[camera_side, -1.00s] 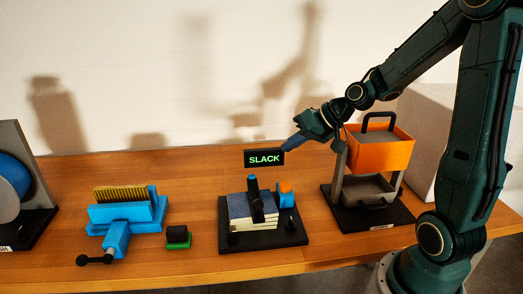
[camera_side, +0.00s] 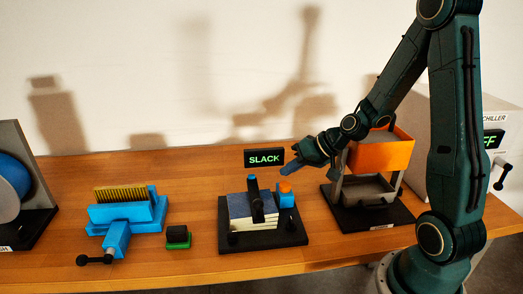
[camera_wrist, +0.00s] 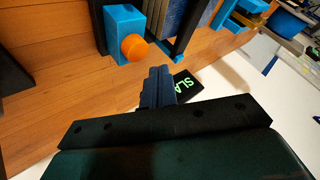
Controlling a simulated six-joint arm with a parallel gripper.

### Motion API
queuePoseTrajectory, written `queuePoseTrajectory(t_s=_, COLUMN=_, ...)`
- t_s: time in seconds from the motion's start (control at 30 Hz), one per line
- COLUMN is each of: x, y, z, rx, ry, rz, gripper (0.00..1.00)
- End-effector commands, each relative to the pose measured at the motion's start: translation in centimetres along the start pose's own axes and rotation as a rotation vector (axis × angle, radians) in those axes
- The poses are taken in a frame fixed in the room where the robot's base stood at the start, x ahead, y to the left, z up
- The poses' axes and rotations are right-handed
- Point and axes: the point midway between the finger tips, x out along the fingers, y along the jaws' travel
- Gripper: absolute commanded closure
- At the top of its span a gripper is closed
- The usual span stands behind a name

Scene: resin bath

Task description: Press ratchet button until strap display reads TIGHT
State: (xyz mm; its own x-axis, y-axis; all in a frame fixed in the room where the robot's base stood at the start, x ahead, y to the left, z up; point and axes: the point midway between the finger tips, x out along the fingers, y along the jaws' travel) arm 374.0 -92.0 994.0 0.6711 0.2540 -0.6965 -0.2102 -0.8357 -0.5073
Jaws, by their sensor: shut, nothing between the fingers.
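The strap display (camera_side: 265,158) reads SLACK in green letters; part of it shows in the wrist view (camera_wrist: 187,87). The orange ratchet button (camera_side: 285,187) sits on a blue block (camera_side: 286,200) at the right of the strap fixture; in the wrist view the button (camera_wrist: 134,47) is ahead of the fingers. A black strap (camera_side: 256,207) runs over a stack of blue-and-white sheets (camera_side: 239,208) on a black base (camera_side: 291,234). My gripper (camera_side: 289,172) is shut and empty, just above the button and apart from it. Its closed blue fingers (camera_wrist: 158,85) show in the wrist view.
An orange bin (camera_side: 377,154) on a grey stand is close to my arm on the right. A blue vise (camera_side: 124,220) with a brush and a small green-black block (camera_side: 178,237) stand to the left. Bare wooden table (camera_side: 190,203) lies between.

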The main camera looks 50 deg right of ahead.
Motion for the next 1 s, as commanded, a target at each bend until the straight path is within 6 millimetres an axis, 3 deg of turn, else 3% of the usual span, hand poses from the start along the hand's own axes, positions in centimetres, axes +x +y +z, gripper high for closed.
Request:
queuePoseTrajectory(t_s=0.3, x=0.89, y=0.67, z=0.72, rx=0.002, ry=-0.001, rz=0.001, gripper=1.00)
queuePoseTrajectory(t_s=1.0, x=0.89, y=0.67, z=0.70, rx=0.001, ry=0.000, rz=0.001, gripper=1.00)
